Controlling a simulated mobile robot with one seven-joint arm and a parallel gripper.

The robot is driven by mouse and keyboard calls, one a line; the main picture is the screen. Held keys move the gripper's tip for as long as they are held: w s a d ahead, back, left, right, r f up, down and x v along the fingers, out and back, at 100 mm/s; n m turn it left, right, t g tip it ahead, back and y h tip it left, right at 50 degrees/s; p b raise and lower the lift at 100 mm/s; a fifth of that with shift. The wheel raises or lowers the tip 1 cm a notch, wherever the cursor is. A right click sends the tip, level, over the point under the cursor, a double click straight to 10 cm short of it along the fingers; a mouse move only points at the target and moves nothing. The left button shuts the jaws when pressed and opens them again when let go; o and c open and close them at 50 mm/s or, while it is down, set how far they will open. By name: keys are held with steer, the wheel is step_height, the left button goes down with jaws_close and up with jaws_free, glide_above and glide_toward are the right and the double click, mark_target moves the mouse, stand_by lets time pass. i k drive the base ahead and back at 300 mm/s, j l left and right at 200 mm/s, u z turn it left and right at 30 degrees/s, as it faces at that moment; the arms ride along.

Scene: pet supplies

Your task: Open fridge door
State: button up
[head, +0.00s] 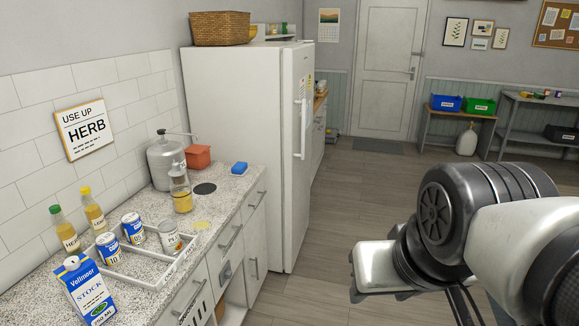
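The white fridge (235,115) stands against the left wall, past the end of the counter. Its door (291,200) faces right and looks shut.
The speckled counter (225,192) on the left holds bottles, cans, a carton and a metal dispenser (165,160). A wicker basket (220,28) sits on the fridge. The wooden floor (350,215) right of the fridge is clear. Tables with bins stand at the back right.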

mark_target(298, 63)
steer(key=i+z, duration=0.4)
steer(key=i, duration=2.55)
